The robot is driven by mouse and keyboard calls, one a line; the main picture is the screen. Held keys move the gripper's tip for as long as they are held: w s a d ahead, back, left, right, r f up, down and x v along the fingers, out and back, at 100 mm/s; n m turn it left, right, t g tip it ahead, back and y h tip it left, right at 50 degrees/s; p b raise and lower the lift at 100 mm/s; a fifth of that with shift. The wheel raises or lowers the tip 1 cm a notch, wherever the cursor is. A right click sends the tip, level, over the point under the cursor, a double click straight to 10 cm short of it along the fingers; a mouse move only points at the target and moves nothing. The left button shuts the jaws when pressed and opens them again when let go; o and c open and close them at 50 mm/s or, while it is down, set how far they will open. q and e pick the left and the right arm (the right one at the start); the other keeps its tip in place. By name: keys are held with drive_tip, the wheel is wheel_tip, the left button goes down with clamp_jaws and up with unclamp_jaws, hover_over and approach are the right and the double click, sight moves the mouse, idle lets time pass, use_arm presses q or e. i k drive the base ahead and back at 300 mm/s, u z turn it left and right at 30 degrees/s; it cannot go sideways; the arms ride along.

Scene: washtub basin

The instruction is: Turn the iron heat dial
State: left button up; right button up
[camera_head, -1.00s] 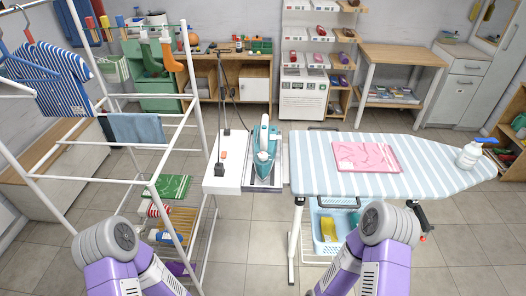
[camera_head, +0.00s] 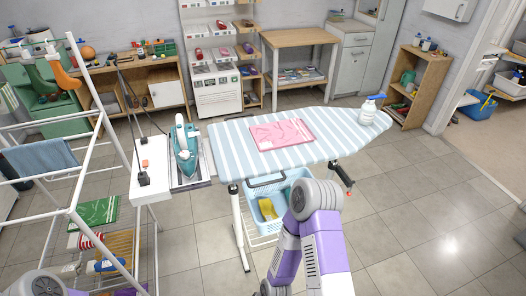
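The teal and white iron (camera_head: 184,148) stands on its rest at the left end of the striped ironing board (camera_head: 228,147). Its heat dial is too small to make out. My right arm rises from the bottom of the head view, in front of the board and apart from the iron; its gripper is not clearly visible. Only a small part of my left arm shows at the bottom left corner, and its gripper is out of view.
A folded pink cloth (camera_head: 280,134) and a white spray bottle with a blue top (camera_head: 369,110) are on the board. A white side table (camera_head: 148,187) adjoins the iron rest. A drying rack (camera_head: 75,215) stands at left. A blue basket (camera_head: 267,207) sits under the board. Floor at right is clear.

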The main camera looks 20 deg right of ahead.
sight(185, 155)
drive_tip(key=u, duration=0.55)
drive_tip(key=k, duration=0.15)
drive_tip(key=z, duration=1.5)
drive_tip(key=i, duration=0.85)
drive_tip(key=u, duration=0.15)
